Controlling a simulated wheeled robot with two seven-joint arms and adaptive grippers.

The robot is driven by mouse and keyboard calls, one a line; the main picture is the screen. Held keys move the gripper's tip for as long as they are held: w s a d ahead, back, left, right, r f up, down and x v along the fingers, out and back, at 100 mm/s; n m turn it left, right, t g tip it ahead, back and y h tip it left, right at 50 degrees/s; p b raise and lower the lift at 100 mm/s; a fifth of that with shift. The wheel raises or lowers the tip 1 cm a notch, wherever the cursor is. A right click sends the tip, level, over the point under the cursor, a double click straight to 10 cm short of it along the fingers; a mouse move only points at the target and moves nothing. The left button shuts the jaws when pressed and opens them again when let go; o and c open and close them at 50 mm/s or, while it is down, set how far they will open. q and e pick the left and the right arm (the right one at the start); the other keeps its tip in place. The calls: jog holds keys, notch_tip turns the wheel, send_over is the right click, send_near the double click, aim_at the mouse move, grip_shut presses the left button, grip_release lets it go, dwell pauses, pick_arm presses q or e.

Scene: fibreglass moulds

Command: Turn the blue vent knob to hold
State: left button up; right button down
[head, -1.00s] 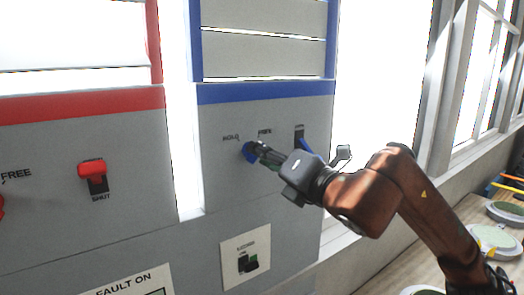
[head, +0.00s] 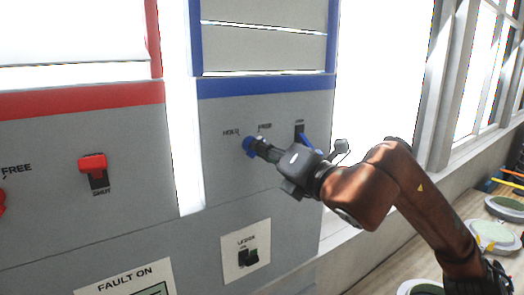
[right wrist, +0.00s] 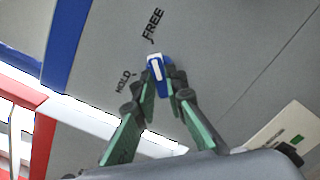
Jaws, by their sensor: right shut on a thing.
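The blue vent knob (head: 248,147) is on the grey panel under the blue-framed louvres, below the labels HOLD (head: 231,132) and FREE (head: 265,126). My right gripper (head: 258,146) reaches it from the right and is shut on it. In the right wrist view, the knob (right wrist: 157,68) sits between the tips of my two green-padded fingers (right wrist: 161,80). Its white stripe runs roughly toward FREE (right wrist: 152,24); HOLD (right wrist: 124,82) is to the left of the knob. My left gripper is not in view.
A blue lever (head: 307,142) is close beside my right gripper. A small plate with a dark switch (head: 246,252) is below. A red lever (head: 92,163) is on the left panel. A bench with round moulds (head: 493,236) is at the right.

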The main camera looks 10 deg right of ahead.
jog(key=n+b, duration=0.3)
jog(key=n, duration=1.4)
jog(key=shift+n+b, duration=0.4)
dwell(0.6)
jog(key=c, duration=2)
grip_release()
jog(key=shift+o, duration=0.2)
